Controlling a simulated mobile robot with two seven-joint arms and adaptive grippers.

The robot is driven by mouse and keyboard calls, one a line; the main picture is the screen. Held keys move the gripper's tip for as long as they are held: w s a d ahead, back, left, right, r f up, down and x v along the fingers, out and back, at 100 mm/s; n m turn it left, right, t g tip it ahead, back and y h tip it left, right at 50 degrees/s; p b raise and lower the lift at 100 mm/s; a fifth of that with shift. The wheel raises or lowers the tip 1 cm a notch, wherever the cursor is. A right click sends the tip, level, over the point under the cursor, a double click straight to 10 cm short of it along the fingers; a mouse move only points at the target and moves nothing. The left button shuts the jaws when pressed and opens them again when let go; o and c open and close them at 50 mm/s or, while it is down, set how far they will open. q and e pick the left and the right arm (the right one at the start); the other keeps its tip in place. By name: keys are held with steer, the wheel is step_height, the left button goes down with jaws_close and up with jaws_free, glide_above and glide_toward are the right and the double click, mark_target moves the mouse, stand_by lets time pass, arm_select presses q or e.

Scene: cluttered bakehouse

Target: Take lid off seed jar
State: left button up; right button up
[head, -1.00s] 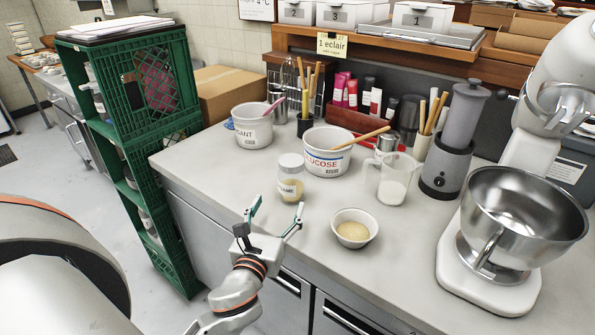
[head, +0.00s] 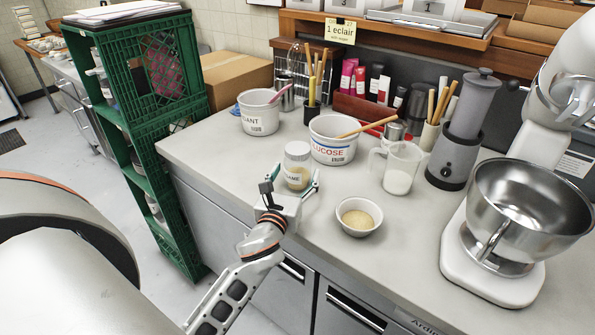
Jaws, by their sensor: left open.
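The seed jar (head: 297,168) is a small clear jar with a pale lid (head: 297,151) and a partly hidden label. It stands upright near the counter's front edge, with the lid on. My left gripper (head: 293,180) is open, low at the jar's front, with one finger on each side of the jar's lower part. I cannot tell whether the fingers touch the glass. A white bowl of seeds (head: 358,217) stands to the right of the gripper. My right gripper is not in view.
A white glucose tub (head: 333,142) stands right behind the jar, with a wooden spoon across it. A clear measuring jug (head: 399,168), grinder (head: 458,140) and mixer bowl (head: 525,205) stand to the right. Another white tub (head: 259,115) is at the back left. Bare counter (head: 225,150) lies left of the jar.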

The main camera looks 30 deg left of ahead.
mark_target(295, 153)
arm_select(q)
steer(key=c, duration=1.3)
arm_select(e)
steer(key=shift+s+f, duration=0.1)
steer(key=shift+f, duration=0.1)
arm_select(q)
steer(key=shift+r, duration=0.1)
step_height(295, 153, up, 13)
steer(key=p, duration=0.4)
steer(key=shift+p, duration=0.3)
step_height(295, 153, up, 7)
steer(key=shift+f+p, duration=0.1)
steer(key=shift+p, duration=0.55)
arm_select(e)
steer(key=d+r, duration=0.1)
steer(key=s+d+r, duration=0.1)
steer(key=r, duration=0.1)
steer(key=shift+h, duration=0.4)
